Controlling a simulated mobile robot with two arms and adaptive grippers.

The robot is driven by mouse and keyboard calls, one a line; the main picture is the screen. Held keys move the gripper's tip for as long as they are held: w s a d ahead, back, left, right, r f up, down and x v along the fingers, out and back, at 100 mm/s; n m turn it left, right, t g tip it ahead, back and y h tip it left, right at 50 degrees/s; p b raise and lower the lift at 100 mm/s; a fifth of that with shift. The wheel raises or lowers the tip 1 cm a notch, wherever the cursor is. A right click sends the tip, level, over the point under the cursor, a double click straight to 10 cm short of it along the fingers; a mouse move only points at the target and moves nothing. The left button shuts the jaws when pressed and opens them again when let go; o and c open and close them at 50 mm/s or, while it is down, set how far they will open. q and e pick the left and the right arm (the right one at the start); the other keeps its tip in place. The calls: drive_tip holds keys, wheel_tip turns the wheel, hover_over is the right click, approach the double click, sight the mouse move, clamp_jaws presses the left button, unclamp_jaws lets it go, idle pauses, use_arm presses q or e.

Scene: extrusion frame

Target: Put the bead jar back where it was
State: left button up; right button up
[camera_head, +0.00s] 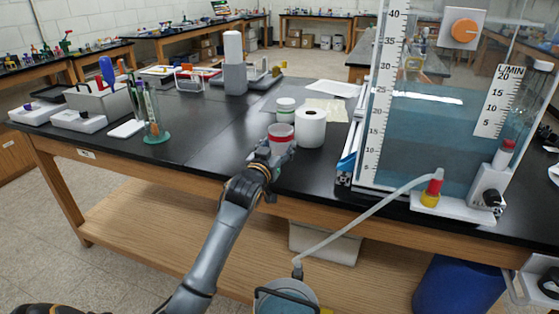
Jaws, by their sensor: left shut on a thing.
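A small pale jar with a red band or red contents (281,133), which looks like the bead jar, is at the front part of the black bench top. My left gripper (271,151) reaches it from the near side and is shut on it. The fingers hide the jar's lower part, and I cannot tell whether its base touches the bench. My right gripper is not in view.
A white roll (311,128) stands close to the jar's right. A white-lidded jar with a green band (286,109) stands behind it. A large water tank (425,130) fills the right side. The bench top to the left is clear up to a glass cylinder (153,115).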

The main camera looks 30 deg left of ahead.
sight(279, 150)
use_arm(q)
drive_tip(key=shift+w+a+f, duration=0.3)
drive_tip(key=shift+w+f, duration=0.2)
drive_tip(key=shift+f, duration=0.15)
drive_tip(key=shift+w+a+f, duration=0.25)
drive_tip(key=shift+w+f, duration=0.2)
drive_tip(key=shift+f, duration=0.15)
drive_tip(key=shift+w+a+f, duration=0.1)
drive_tip(key=shift+f, duration=0.8)
drive_tip(key=shift+w+a+f, duration=0.1)
drive_tip(key=shift+f, duration=0.8)
drive_tip(key=shift+f, duration=0.15)
drive_tip(key=o, duration=1.2)
drive_tip(key=shift+d+r, duration=0.1)
drive_tip(key=shift+r, duration=0.1)
drive_tip(key=shift+s+d+f, duration=0.1)
drive_tip(key=shift+s+f, duration=0.05)
drive_tip(key=shift+s, duration=0.25)
drive_tip(key=v, duration=1.1)
drive_tip(key=shift+s, duration=0.1)
